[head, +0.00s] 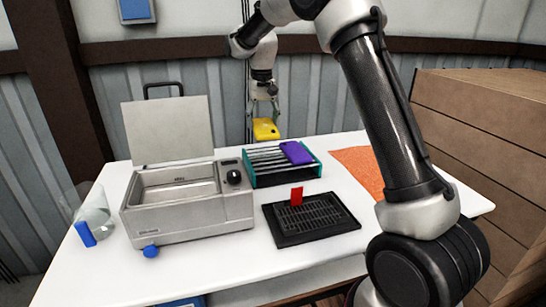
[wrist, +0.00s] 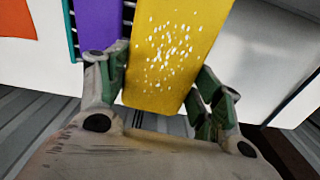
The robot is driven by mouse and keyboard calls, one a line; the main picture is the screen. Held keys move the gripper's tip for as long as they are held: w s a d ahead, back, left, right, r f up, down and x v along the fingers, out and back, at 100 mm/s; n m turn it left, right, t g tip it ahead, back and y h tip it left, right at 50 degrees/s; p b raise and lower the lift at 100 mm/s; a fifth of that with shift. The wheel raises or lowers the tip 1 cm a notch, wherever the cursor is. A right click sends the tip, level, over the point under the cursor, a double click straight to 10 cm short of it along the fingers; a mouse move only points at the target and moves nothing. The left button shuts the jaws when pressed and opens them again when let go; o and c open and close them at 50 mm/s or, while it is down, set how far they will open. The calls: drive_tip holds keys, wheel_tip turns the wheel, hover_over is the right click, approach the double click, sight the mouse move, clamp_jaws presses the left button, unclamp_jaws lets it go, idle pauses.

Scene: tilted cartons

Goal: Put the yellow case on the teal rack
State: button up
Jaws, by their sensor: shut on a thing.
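The yellow case (head: 265,129) is held in my gripper (head: 264,103), whose fingers are shut on it, above the far side of the table. In the wrist view the yellow case (wrist: 170,50), with white specks on its face, sits between the fingertips of my gripper (wrist: 160,88). The teal rack (head: 251,177) stands on the table below the case, with grey bars across it. A purple case (head: 297,152) lies on the right part of the rack; it also shows in the wrist view (wrist: 98,25), left of the yellow case. The rack's left and middle bars look bare.
A steel bath (head: 190,219) with its lid up stands left of the rack. A black grid tray (head: 312,220) with a red item (head: 296,196) lies in front. An orange mat (head: 360,170) is on the right. A clear flask (head: 93,205) and blue item (head: 85,234) are at far left.

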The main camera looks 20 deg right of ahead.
sight(264, 154)
drive_tip(key=shift+s+f+n, duration=0.1)
drive_tip(key=shift+f+n, duration=0.05)
drive_tip(key=shift+n, duration=0.25)
drive_tip(key=shift+o, duration=0.2)
wheel_tip(264, 154, down, 10)
drive_tip(key=shift+r, duration=0.15)
drive_tip(key=shift+c, duration=0.2)
drive_tip(key=o, duration=0.9)
drive_tip(key=shift+o, duration=0.2)
